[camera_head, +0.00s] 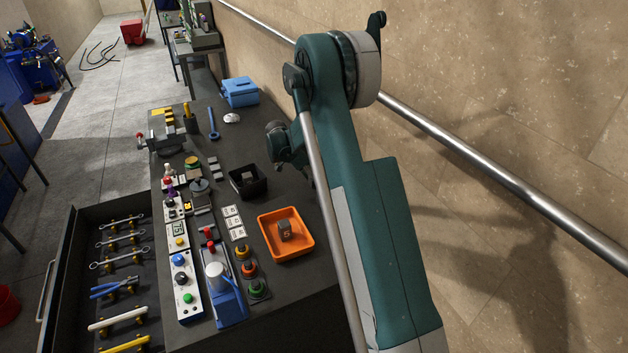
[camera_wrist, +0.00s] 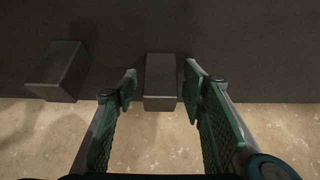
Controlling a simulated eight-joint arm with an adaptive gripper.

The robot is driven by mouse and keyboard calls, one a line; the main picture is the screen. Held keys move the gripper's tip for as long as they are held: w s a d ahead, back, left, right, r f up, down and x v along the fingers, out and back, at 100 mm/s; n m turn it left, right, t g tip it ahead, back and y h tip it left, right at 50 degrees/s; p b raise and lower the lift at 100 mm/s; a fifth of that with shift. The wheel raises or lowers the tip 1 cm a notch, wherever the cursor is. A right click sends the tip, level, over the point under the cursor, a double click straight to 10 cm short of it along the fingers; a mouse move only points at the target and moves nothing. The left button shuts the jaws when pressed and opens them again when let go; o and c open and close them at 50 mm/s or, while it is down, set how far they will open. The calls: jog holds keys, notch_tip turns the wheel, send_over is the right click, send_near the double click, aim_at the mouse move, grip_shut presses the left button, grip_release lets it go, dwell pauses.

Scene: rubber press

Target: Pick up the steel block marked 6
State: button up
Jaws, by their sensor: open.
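In the wrist view my gripper (camera_wrist: 160,76) is open, with a finger on each side of a grey steel block (camera_wrist: 161,92). Gaps show between the block and both fingertips; the fingers do not grip it. A second grey steel block (camera_wrist: 57,70) lies to the left, outside the fingers. No number can be read on either block, so I cannot tell which is marked 6. In the head view a block (camera_head: 285,229) in the orange tray (camera_head: 305,252) shows a mark like 5.
A black bin (camera_head: 262,185) with a grey piece inside stands left of my arm. A blue box (camera_head: 240,92) stands farther back. Control panels with buttons (camera_head: 181,275) and a blue press-like device (camera_head: 228,301) crowd the left side. A metal rail (camera_head: 430,130) runs along the wall.

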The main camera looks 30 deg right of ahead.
jog(key=shift+c, duration=0.5)
grip_shut()
jog(key=shift+r, duration=0.1)
jog(key=shift+r, duration=4.95)
